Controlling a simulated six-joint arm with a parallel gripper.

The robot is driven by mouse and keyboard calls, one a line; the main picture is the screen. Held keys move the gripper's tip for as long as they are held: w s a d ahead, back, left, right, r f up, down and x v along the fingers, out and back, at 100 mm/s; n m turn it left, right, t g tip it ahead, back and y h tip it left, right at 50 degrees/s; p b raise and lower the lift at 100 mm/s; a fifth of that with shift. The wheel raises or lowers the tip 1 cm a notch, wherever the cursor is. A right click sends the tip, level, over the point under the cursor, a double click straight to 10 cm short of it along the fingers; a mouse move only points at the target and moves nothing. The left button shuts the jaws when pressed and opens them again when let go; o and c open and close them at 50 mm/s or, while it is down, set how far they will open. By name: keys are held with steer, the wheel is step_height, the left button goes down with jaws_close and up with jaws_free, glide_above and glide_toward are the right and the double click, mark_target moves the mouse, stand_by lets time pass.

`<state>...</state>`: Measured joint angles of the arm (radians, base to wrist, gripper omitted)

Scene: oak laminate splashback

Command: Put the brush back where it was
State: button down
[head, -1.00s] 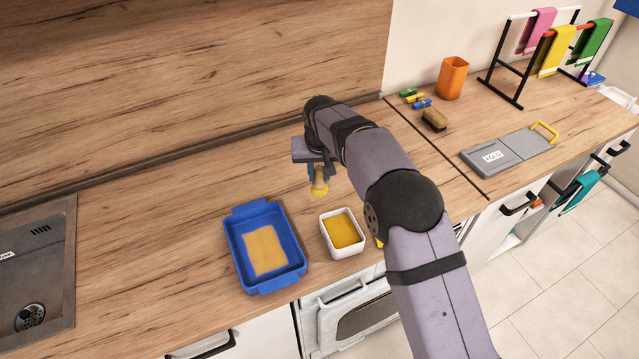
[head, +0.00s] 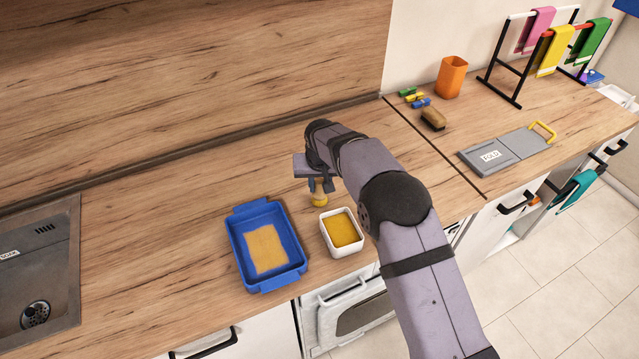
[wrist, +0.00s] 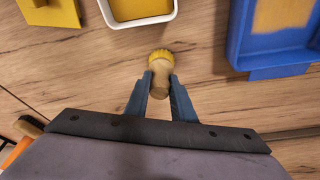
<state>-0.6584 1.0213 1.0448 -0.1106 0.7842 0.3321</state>
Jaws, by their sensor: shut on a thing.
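The brush (head: 319,199) has a short, pale wooden handle and a round yellow head. My gripper (head: 319,187) is shut on its handle, above the wooden counter behind the white tub. In the wrist view, the fingers of my gripper (wrist: 160,88) close on both sides of the handle of the brush (wrist: 160,66), with the yellow head pointing away. The brush looks roughly upright in the head view. I cannot tell whether its head touches the counter.
A white tub (head: 330,247) with yellow contents and a blue tray (head: 240,255) with a yellow patch stand near the front edge. A yellow object (wrist: 62,15) shows in the wrist view. The counter behind them is clear. A scrubbing brush (head: 433,119) lies further right.

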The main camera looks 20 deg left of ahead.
steer(key=shift+f, duration=0.2)
steer(key=c, duration=1.5)
jaws_free()
steer(key=shift+r, duration=0.1)
steer(key=b+v, duration=0.3)
steer(key=v, duration=0.9)
steer(key=shift+w+r+b, duration=0.1)
steer(key=shift+r+b, duration=0.05)
steer(key=shift+b, duration=0.2)
